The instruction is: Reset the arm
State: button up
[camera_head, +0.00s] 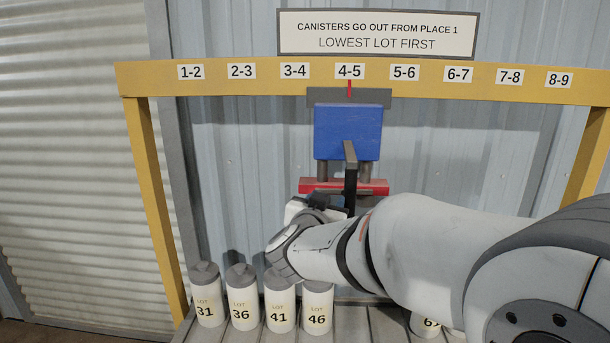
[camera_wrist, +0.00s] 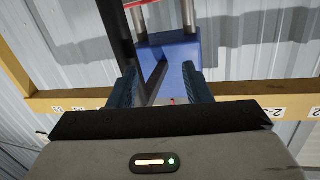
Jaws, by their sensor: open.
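My gripper (camera_head: 322,203) is in front of the lower part of a blue carriage block (camera_head: 347,128), partly hidden by my own wrist. In the wrist view my gripper (camera_wrist: 160,72) is open, with its two dark blue fingers apart. A black bar (camera_wrist: 118,35) runs between the fingers in that picture; I see no finger closed on it. The bar also shows in the head view (camera_head: 350,186), joined to a grey arm on the blue block. The block also shows in the wrist view (camera_wrist: 172,55).
The block hangs under a yellow beam (camera_head: 215,80) labelled 1-2 to 8-9; its red pointer is at 4-5. A red crosspiece (camera_head: 375,187) is below. Canisters marked 31 (camera_head: 207,298), 36 (camera_head: 242,300), 41 (camera_head: 280,305) and 46 (camera_head: 317,310) stand below; another (camera_head: 424,325) is partly hidden by my arm.

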jog(key=s+d+f+n+g+y, duration=0.1)
jog(key=s+d+f+g, duration=0.2)
jog(key=s, duration=0.6)
jog(key=s+d+f+n+g+y, duration=0.2)
jog(key=s+f+g, duration=0.3)
jog(key=s, duration=0.5)
jog(key=s+d+f+n+g+y, duration=0.1)
jog(key=s+d+f+g, duration=0.3)
jog(key=s, duration=0.5)
notch_tip(320, 180, down, 2)
jog(key=shift+s+d+f+n+g+y, duration=0.15)
jog(key=shift+s+n+g+y, duration=0.3)
jog(key=shift+y, duration=0.25)
jog(key=shift+w, duration=0.15)
